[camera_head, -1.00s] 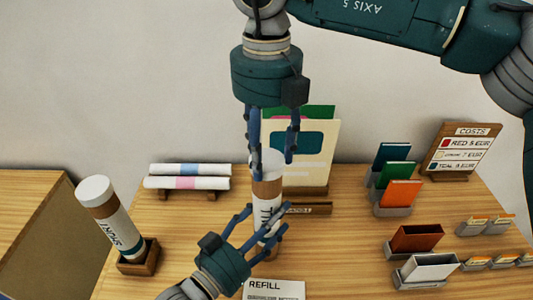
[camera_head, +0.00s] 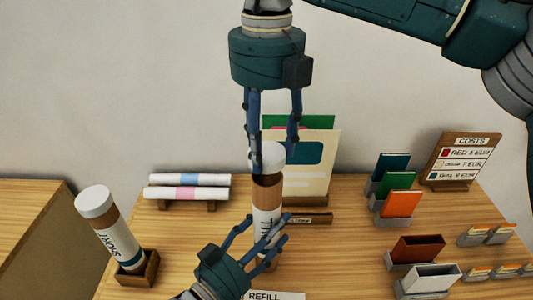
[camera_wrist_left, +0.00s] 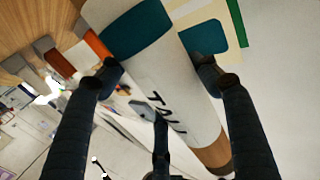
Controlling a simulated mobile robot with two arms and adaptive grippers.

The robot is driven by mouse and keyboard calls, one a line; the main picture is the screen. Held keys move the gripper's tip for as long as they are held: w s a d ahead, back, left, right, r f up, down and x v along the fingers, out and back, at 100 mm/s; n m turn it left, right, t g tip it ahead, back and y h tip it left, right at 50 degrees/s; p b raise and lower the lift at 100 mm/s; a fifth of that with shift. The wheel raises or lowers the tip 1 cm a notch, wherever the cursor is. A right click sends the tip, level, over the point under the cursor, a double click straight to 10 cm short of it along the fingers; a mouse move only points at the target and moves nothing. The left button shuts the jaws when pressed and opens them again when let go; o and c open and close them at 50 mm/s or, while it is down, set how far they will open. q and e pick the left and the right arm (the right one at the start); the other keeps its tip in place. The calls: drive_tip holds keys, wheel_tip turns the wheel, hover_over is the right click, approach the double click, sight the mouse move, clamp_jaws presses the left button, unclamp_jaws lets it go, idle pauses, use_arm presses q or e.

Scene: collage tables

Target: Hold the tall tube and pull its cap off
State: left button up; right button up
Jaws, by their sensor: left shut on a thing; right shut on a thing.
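The tall tube (camera_head: 266,216) stands upright near the middle of the table, white with a brown upper band and dark lettering. My left gripper (camera_head: 264,234) is shut around its lower white body. In the left wrist view the tube (camera_wrist_left: 165,85) with its "TALL" lettering lies between the fingers. My right gripper (camera_head: 273,152) comes from above and is shut on the white cap (camera_head: 268,157). The cap sits just above the tube's top, where a dark opening shows. The tube's base is partly hidden by my left fingers.
A short capped tube (camera_head: 118,236) leans in a wooden holder (camera_head: 139,270) at left. Rolled papers (camera_head: 188,193) lie on a rack behind. A card stand (camera_head: 312,165) is close behind the tall tube. Coloured cards (camera_head: 401,204), small boxes (camera_head: 417,248) and a price sign (camera_head: 460,157) are at right.

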use_arm(q)
drive_tip(key=o, duration=1.8)
drive_tip(key=shift+a, duration=0.1)
drive_tip(key=v, duration=1.2)
